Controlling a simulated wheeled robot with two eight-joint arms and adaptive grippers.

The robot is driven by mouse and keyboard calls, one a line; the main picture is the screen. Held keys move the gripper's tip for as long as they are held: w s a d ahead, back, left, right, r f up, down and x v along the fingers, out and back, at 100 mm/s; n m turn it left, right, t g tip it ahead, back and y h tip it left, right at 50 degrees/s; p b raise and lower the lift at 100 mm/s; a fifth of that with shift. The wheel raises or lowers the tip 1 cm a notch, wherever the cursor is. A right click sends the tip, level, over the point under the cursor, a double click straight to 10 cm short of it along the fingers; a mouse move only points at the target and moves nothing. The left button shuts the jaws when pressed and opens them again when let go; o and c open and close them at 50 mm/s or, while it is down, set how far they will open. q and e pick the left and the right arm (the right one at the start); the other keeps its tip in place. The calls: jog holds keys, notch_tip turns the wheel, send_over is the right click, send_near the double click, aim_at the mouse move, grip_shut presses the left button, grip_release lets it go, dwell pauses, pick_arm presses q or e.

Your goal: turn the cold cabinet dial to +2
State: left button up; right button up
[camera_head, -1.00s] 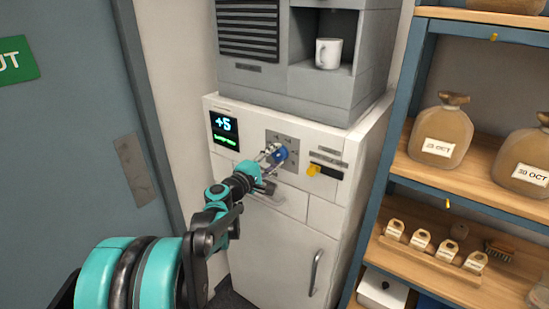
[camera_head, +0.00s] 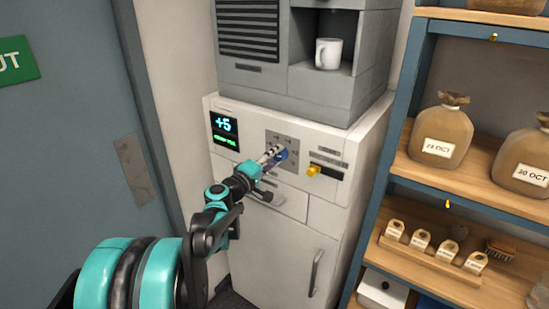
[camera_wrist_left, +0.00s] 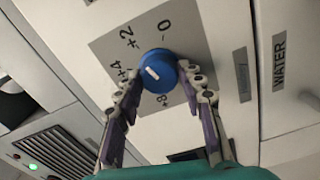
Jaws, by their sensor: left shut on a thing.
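The cold cabinet (camera_head: 275,235) is white and stands below a grey machine. Its blue dial (camera_wrist_left: 158,70) sits on a grey plate (camera_wrist_left: 120,50) marked 0, +2, +4 and more. The white line on the dial shows in the left wrist view. In the head view the dial (camera_head: 282,155) is partly hidden by my fingers. The display (camera_head: 225,130) reads +5, with small green text under it. My left gripper (camera_wrist_left: 160,85) is shut on the dial, one finger on each side. My right gripper is in neither view.
A yellow knob (camera_head: 313,170) sits right of the dial plate, and a WATER label (camera_wrist_left: 279,62) shows in the wrist view. A grey machine with a white mug (camera_head: 328,53) stands on top. A shelf with labelled sacks (camera_head: 440,135) is at right, a blue-grey door (camera_head: 70,130) at left.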

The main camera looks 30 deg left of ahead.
pick_arm(q)
jog(key=o, duration=1.2)
jog(key=shift+c, duration=0.2)
jog(key=shift+s+a, duration=0.1)
jog(key=shift+s, duration=0.4)
jog(key=s, duration=1.1)
jog(key=shift+a, duration=0.35)
